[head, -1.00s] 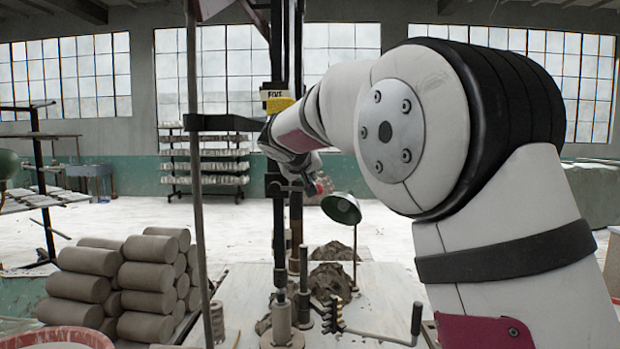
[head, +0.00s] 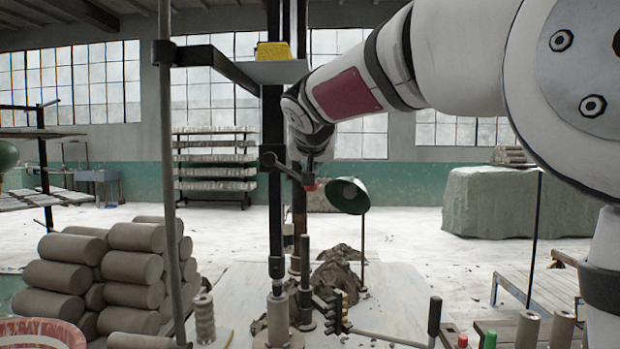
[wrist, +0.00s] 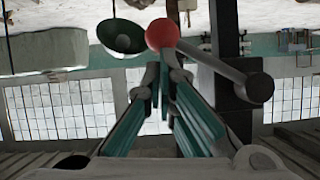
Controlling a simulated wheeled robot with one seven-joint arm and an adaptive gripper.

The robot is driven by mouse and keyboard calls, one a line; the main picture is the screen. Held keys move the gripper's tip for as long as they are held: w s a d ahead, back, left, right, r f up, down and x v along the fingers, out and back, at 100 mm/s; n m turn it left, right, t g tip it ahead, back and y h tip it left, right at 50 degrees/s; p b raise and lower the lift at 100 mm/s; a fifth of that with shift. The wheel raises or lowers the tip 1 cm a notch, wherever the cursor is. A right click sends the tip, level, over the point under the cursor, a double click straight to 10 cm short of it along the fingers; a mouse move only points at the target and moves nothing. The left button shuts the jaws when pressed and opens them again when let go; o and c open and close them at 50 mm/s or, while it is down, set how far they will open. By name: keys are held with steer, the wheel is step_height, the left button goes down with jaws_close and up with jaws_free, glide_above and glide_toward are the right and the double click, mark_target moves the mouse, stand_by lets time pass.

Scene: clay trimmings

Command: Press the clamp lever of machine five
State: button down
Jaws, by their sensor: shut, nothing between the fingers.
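Machine five's black column (head: 274,200) stands left of centre in the head view. A dark lever (head: 282,167) slopes from the column down to the right and ends in a red ball knob (head: 311,187). In the wrist view, the red knob (wrist: 161,34) is just beyond the fingertips, and the lever (wrist: 210,62) runs right to a dark round hub. My gripper (wrist: 160,78) is shut and empty. In the head view it is mostly hidden below my wrist, just above the knob. I cannot tell whether the fingertips touch it.
A long black-handled lever (head: 434,316) rises at the machine's base. A thin pole (head: 168,190) and a dark horizontal bar (head: 215,66) stand left of the column. A green lamp (head: 347,195) is just right of the knob. Clay cylinders (head: 132,266) are stacked left.

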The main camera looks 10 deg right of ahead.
steer(key=w+a+f+m+t+y+b, duration=0.1)
steer(key=a+f+m+t+y+b, duration=0.2)
steer(key=b, duration=1.6)
steer(key=shift+w+a+f+m+y, duration=0.35)
steer(key=shift+a+f+m+y, duration=0.9)
steer(key=shift+f+m, duration=1.15)
steer(key=shift+a+f, duration=0.1)
steer(key=shift+a, duration=0.05)
